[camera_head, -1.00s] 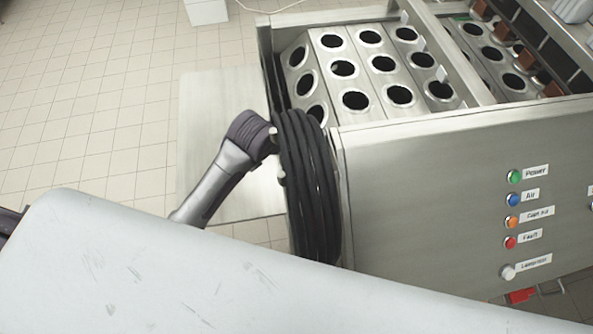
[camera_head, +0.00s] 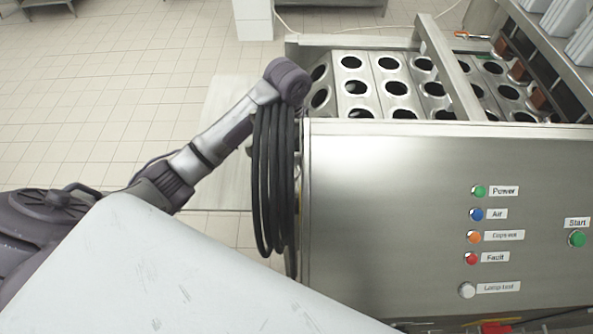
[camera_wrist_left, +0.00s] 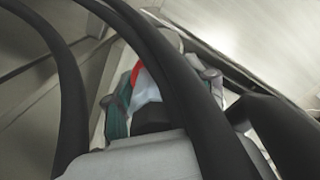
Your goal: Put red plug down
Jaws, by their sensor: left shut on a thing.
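In the left wrist view my left gripper (camera_wrist_left: 165,95) shows partly behind thick black hoses. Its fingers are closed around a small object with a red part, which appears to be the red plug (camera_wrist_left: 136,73). A white patch shows just below the red part. Most of the plug is hidden by the fingers and a hose. In the head view my left arm reaches to the left end of the steel machine (camera_head: 400,165). The gripper and plug are hidden there behind the hoses and machine corner. My right gripper is in neither view.
A coil of black hoses (camera_head: 270,190) hangs at the machine's left end, very close to my left arm. The machine top has rows of round holes (camera_head: 354,87). Labelled buttons (camera_head: 475,214) are on its front. The tiled floor (camera_head: 110,100) at left is clear.

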